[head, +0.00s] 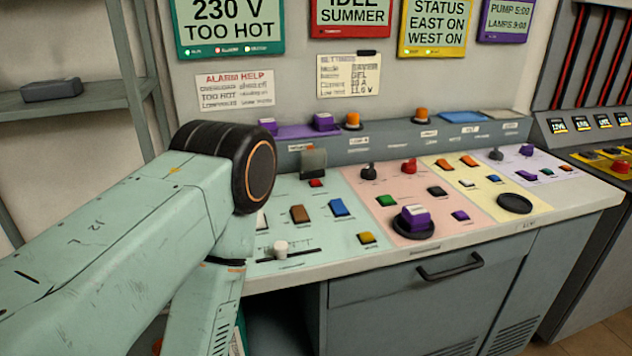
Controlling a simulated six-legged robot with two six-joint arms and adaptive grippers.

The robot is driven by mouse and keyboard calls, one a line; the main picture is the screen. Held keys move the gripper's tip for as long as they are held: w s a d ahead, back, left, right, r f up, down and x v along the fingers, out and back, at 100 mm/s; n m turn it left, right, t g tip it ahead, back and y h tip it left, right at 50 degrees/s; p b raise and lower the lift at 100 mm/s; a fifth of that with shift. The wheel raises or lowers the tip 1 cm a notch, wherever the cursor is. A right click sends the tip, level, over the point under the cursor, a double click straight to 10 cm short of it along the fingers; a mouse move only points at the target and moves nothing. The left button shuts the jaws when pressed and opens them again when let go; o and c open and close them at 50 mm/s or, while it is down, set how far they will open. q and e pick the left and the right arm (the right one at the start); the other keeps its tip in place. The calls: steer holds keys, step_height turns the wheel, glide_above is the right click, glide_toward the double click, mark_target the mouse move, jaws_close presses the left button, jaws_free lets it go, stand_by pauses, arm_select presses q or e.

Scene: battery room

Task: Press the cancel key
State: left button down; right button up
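The control desk (420,255) carries several coloured keys, and their small labels are too small to read, so I cannot tell which is the cancel key. The green section has a brown key (299,213), a blue key (338,207), a red key (316,183) and a yellow key (367,238). The pink section has a green key (386,200) and a dark key (437,191). My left arm comes in from the left and bends down in front of the desk's left end, hiding part of it. Neither gripper is in view.
A slider (281,249) sits near the desk's front edge. A purple block (414,215) stands on a black round pad. A raised ledge (400,135) runs along the back. Screens, including a green "230 V TOO HOT" screen (228,22), and an alarm help note (235,89) are on the wall.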

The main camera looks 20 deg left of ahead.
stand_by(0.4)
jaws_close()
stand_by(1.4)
